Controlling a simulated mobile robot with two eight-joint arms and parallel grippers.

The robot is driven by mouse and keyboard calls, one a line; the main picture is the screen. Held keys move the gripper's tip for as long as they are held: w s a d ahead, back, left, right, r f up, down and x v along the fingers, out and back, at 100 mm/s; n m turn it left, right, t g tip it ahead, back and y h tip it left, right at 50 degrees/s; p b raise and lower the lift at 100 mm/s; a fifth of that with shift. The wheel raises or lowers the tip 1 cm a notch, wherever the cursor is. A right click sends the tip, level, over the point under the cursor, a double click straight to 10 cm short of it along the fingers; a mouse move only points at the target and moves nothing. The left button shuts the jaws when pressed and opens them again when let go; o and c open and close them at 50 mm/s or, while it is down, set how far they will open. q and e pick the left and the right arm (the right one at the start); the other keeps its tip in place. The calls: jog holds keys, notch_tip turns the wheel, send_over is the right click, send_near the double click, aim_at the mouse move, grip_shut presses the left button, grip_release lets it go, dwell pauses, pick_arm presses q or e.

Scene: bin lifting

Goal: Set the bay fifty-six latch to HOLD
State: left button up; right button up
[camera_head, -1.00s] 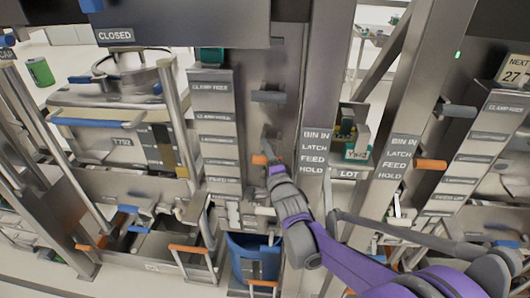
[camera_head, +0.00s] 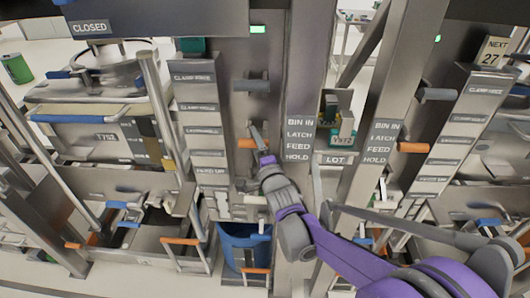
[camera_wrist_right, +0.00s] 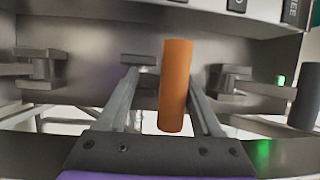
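The orange latch handle (camera_head: 246,143) sticks out of the grey bay post, left of the label strip (camera_head: 298,140) reading BIN IN, LATCH, FEED, HOLD. In the picture it is about level with LATCH and FEED, above HOLD. My right gripper (camera_head: 260,138) is at this handle. In the right wrist view the orange handle (camera_wrist_right: 174,85) stands between the fingers of the gripper (camera_wrist_right: 160,80), close to the right finger, with a gap to the left one. The gripper looks open. I cannot read a bay number fifty-six. My left gripper is not in view.
A grey lever (camera_head: 252,86) and a lit green lamp (camera_head: 258,29) are above the handle. A blue bin (camera_head: 243,240) stands below. A lot box (camera_head: 340,125) sits between the posts.

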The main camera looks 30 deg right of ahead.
jog(key=s+a+r+p, duration=0.1)
jog(key=s+r, duration=0.2)
jog(key=s, duration=0.6)
jog(key=shift+s+a+p, duration=0.2)
jog(key=shift+s+p, duration=0.2)
dwell(0.4)
dwell(0.4)
jog(key=shift+s, duration=0.1)
jog(key=s+a, duration=0.1)
jog(key=s, duration=0.9)
jog(key=shift+s+a+f, duration=0.3)
jog(key=shift+a, duration=0.05)
dwell(0.5)
